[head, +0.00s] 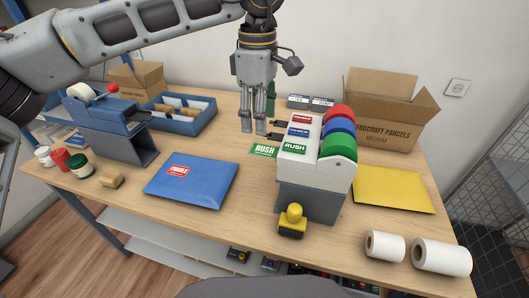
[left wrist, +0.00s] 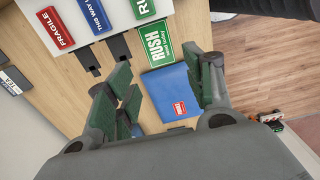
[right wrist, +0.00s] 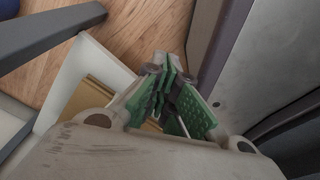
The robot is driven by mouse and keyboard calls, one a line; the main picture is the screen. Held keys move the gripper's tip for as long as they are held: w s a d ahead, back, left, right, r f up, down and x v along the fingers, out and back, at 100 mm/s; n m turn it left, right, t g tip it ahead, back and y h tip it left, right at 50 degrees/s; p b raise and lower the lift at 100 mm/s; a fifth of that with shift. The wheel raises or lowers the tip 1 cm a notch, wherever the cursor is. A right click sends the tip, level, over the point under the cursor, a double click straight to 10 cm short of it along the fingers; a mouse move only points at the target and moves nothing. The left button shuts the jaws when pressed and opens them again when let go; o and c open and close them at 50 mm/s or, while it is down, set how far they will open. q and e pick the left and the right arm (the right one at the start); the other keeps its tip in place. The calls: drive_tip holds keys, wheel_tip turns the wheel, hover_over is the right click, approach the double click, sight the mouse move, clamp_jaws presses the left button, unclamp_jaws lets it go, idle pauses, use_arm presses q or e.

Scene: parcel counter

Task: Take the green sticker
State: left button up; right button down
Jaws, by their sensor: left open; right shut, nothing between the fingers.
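The green RUSH sticker (head: 264,151) shows at the left side of the label dispenser (head: 315,195), beside its green RUSH panel. In the left wrist view the sticker (left wrist: 156,42) is in line with two dark outlet tongues. My left gripper (head: 253,130) is open, pointing down, above and a little behind the sticker in the head view. In the left wrist view its fingers (left wrist: 168,92) are apart with nothing held. My right gripper (right wrist: 165,88) is shut and empty, seen only in the right wrist view.
A blue parcel (head: 191,181) with a red FRAGILE sticker lies left of the dispenser. A yellow-handled stamp (head: 292,222) stands in front of it. A yellow envelope (head: 392,188) and a cardboard box (head: 385,112) are right. A blue tray (head: 181,123) stands back left.

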sight(260, 148)
use_arm(q)
drive_tip(key=shift+f+b, duration=0.55)
drive_tip(key=shift+f, duration=0.4)
drive_tip(key=shift+f+b, duration=0.55)
drive_tip(key=shift+f, duration=0.3)
wheel_tip(260, 148, down, 2)
drive_tip(key=shift+f+b, duration=0.1)
drive_tip(key=shift+b, duration=0.6)
drive_tip(key=shift+f, duration=0.4)
drive_tip(key=shift+f+b, duration=0.15)
drive_tip(key=shift+b, duration=0.2)
drive_tip(key=shift+f+b, duration=0.4)
drive_tip(key=shift+f, duration=0.15)
use_arm(e)
drive_tip(key=w+a+r, duration=0.3)
drive_tip(key=w+a, duration=0.2)
drive_tip(key=w, duration=0.5)
drive_tip(key=shift+w+a+r+t+y, duration=0.2)
drive_tip(key=shift+r+t+y, duration=0.1)
drive_tip(key=shift+r+t, duration=0.1)
use_arm(q)
drive_tip(key=c, duration=0.5)
